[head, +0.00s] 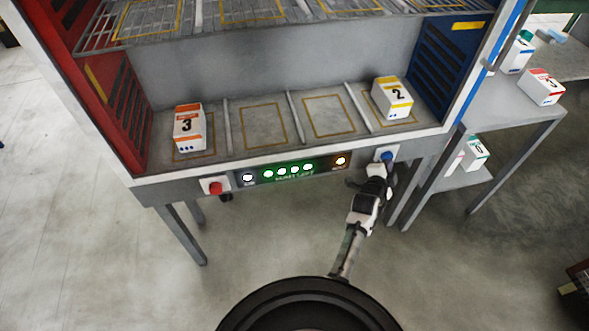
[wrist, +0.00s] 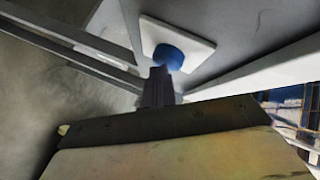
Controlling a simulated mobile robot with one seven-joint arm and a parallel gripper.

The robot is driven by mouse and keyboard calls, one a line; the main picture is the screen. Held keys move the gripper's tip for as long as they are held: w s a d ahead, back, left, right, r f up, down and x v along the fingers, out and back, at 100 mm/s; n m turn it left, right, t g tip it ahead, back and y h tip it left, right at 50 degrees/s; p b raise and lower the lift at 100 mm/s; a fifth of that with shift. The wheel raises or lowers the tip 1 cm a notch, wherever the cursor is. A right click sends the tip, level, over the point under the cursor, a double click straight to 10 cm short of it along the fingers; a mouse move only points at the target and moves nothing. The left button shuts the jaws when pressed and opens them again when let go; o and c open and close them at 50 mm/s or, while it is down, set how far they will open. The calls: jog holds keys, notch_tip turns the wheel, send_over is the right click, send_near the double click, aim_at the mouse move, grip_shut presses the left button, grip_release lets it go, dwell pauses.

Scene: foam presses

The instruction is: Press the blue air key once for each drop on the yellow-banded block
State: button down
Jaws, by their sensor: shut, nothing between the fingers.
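The blue air key (head: 386,155) sits on a pale plate on the right of the press's front rail. My gripper (head: 388,168) is shut and empty, with its tips right at the key. In the wrist view the shut fingertips (wrist: 160,72) are at the lower edge of the blue key (wrist: 170,55); I cannot tell whether they touch or press it. The yellow-banded block (head: 393,98), marked 2, stands in the rightmost bay of the lower shelf. Small marks low on its front are too small to count.
A red key (head: 214,187) sits at the rail's left. The lamp panel (head: 292,172) between shows white, several green and one orange lit lamps. An orange-banded block (head: 188,128), marked 3, stands in the left bay. A side table (head: 505,110) with cartons is at right.

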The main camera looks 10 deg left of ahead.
jog(key=shift+s+d+p, duration=0.35)
jog(key=shift+s+p, duration=0.3)
jog(key=shift+s, duration=0.25)
jog(key=shift+s+d+p, duration=0.35)
jog(key=shift+s+p, duration=0.25)
jog(key=shift+s, duration=0.35)
jog(key=shift+s+d+p, duration=0.35)
jog(key=shift+s+p, duration=0.3)
jog(key=shift+s, duration=0.25)
dwell(0.8)
